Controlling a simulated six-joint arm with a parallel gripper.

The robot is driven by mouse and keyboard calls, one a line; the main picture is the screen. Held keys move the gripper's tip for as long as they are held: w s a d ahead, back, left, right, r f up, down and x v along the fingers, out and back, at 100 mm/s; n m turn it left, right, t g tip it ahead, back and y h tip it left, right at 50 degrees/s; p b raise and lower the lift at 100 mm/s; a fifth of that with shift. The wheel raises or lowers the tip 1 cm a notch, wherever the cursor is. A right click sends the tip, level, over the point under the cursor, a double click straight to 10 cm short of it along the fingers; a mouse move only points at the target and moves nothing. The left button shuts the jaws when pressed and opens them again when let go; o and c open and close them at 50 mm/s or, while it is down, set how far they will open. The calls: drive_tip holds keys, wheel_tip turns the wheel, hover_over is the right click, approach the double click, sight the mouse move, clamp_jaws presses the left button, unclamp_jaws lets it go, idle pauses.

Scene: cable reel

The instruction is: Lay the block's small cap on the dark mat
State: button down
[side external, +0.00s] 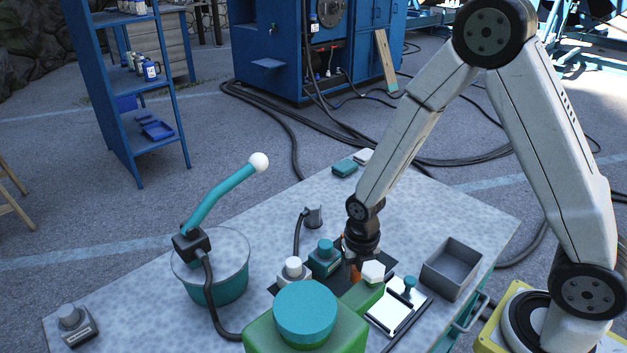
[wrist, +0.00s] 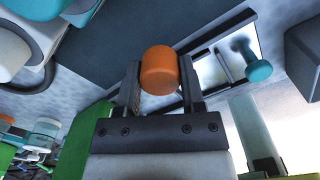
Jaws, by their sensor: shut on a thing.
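My gripper (wrist: 160,88) is shut on a small orange cap (wrist: 159,70), held between its two fingers. In the side external view the gripper points down over the table, and a bit of orange (side external: 355,272) shows below it. The dark mat (wrist: 125,35) lies beyond the cap in the wrist view; in the side view part of it (side external: 384,262) shows around the gripper. A green block (side external: 364,297) with a white six-sided knob stands close in front of the gripper. I cannot tell the gap between cap and mat.
A large green body with a teal round top (side external: 305,314) stands in front. A bright plate with a teal knob (side external: 408,288) and a grey open bin (side external: 451,268) are right.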

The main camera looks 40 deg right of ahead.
drive_tip(key=shift+f, duration=0.25)
drive_tip(key=shift+f, duration=0.1)
drive_tip(key=shift+f, duration=1.65)
drive_tip(key=shift+f, duration=0.15)
drive_tip(key=shift+c, duration=1)
unclamp_jaws()
drive_tip(key=shift+r, duration=6.15)
